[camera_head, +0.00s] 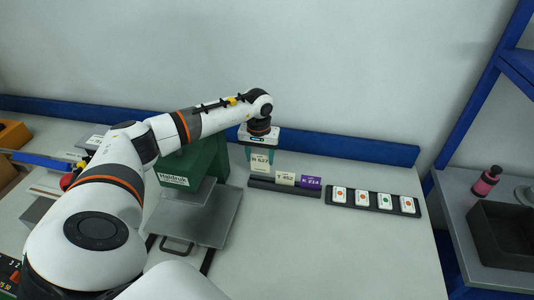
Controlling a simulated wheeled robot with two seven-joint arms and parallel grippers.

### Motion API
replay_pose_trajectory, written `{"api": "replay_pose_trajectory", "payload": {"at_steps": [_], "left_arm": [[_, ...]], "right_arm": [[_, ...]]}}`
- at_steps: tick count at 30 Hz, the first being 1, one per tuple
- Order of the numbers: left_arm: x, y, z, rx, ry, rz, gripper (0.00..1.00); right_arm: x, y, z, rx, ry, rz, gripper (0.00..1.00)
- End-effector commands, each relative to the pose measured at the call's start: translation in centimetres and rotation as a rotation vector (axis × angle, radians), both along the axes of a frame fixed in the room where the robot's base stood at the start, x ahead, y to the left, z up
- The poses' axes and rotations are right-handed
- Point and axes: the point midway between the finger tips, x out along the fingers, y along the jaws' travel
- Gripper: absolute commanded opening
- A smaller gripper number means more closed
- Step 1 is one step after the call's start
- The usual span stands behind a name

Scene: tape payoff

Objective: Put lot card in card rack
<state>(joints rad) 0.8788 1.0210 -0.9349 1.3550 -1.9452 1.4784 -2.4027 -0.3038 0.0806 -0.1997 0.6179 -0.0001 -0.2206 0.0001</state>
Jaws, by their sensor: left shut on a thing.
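A cream lot card (260,163) marked "N 627" or similar stands upright at the left end of the dark card rack (264,186). My left gripper (260,152) reaches over from the left and is shut on this card from above. Whether the card's lower edge is seated in the rack's slot or just above it, I cannot tell. A cream card (285,178) marked "T 452" and a purple card (310,182) marked "K 314" stand in the rack to the right. My right gripper is not in view.
A green machine (196,162) with a grey plate (212,217) stands left of the rack, partly behind my arm. A black strip (374,201) with several white dotted tiles lies to the right. A blue rail (350,147) runs along the back. The front right tabletop is clear.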

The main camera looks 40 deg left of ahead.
Motion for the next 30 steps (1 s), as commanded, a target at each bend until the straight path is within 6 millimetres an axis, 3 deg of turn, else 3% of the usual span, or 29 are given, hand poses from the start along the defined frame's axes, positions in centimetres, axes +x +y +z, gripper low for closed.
{"api": "replay_pose_trajectory", "payload": {"at_steps": [15, 25, 26, 30], "left_arm": [[0.0, 0.0, -5.5, -0.001, 0.001, 0.001, 0.34], [0.0, 0.0, -5.9, 0.0, -0.001, 0.0, 0.34], [0.0, 0.0, -5.9, 0.0, -0.001, 0.0, 0.57], [0.0, 0.0, -5.8, 0.0, -0.001, 0.0, 0.77]], "right_arm": [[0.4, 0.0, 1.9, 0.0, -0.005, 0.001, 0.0], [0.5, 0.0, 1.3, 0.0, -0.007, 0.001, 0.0], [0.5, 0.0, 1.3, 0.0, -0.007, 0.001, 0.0], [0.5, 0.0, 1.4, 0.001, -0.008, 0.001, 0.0]]}}
